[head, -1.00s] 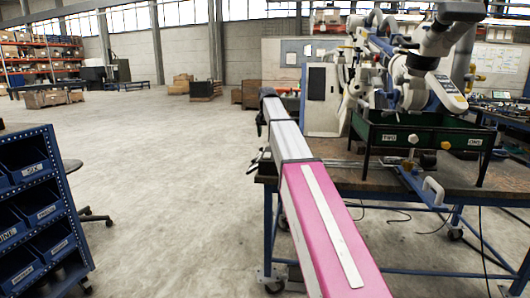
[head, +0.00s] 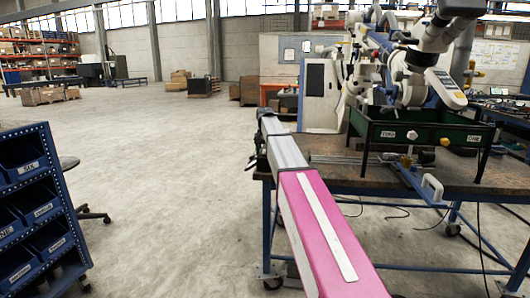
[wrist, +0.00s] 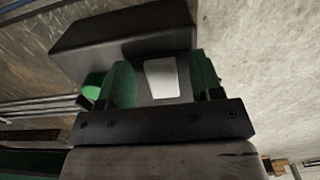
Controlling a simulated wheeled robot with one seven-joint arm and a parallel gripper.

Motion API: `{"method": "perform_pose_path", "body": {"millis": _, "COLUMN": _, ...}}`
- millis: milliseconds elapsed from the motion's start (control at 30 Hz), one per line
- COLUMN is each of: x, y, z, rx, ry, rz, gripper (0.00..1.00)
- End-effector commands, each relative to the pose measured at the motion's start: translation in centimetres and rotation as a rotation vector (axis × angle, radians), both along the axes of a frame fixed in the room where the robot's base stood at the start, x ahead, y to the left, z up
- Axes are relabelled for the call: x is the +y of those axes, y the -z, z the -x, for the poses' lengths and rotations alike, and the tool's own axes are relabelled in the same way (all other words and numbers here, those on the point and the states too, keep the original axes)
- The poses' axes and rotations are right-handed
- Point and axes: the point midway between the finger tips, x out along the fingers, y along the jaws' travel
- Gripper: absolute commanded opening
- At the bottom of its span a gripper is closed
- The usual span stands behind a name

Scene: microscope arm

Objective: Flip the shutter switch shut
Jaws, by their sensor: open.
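In the wrist view my gripper (wrist: 162,85) is open, with a green-padded finger on each side. A dark box (wrist: 125,30) lies just beyond the fingers. A pale grey rectangular plate (wrist: 162,78) shows between them; I cannot tell whether it is the shutter switch. A green rounded piece (wrist: 94,84) shows beside the left finger. In the head view my gripper is small and dark at the far end of my pink and grey arm, by the left edge of the workbench (head: 400,178). Its fingers cannot be made out there, and contact cannot be judged.
A white jointed microscope arm (head: 408,90) rises over a green tray stand (head: 415,137) with labels and knobs on the bench. A blue bin rack (head: 35,215) stands at the left. The floor (head: 170,170) between rack and bench is open.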

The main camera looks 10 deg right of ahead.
Motion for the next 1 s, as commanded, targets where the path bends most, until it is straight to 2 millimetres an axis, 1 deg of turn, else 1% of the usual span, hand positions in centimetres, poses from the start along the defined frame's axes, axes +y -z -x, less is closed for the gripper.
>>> {"method": "perform_pose_path", "body": {"millis": 233, "x": 0.01, "y": 0.07, "z": 0.0, "rx": 0.0, "ry": 0.0, "rz": 0.0, "gripper": 0.6}}
{"method": "perform_pose_path", "body": {"millis": 267, "x": 0.0, "y": 0.07, "z": 0.0, "rx": 0.0, "ry": 0.0, "rz": 0.0, "gripper": 0.56}}
{"method": "perform_pose_path", "body": {"millis": 300, "x": 0.0, "y": 0.07, "z": 0.0, "rx": 0.0, "ry": 0.0, "rz": 0.0, "gripper": 0.43}}
{"method": "perform_pose_path", "body": {"millis": 367, "x": 0.0, "y": 0.07, "z": 0.0, "rx": 0.0, "ry": 0.0, "rz": 0.0, "gripper": 0.24}}
{"method": "perform_pose_path", "body": {"millis": 400, "x": 0.0, "y": 0.06, "z": -0.01, "rx": 0.0, "ry": 0.0, "rz": 0.0, "gripper": 0.11}}
{"method": "perform_pose_path", "body": {"millis": 633, "x": -0.04, "y": 0.0, "z": -0.28, "rx": 0.027, "ry": 0.001, "rz": -0.01, "gripper": 0.1}}
{"method": "perform_pose_path", "body": {"millis": 800, "x": -0.15, "y": -0.23, "z": -0.74, "rx": 0.142, "ry": 0.001, "rz": -0.047, "gripper": 0.1}}
{"method": "perform_pose_path", "body": {"millis": 1000, "x": -0.16, "y": -0.39, "z": -0.73, "rx": 0.242, "ry": 0.0, "rz": -0.08, "gripper": 0.1}}
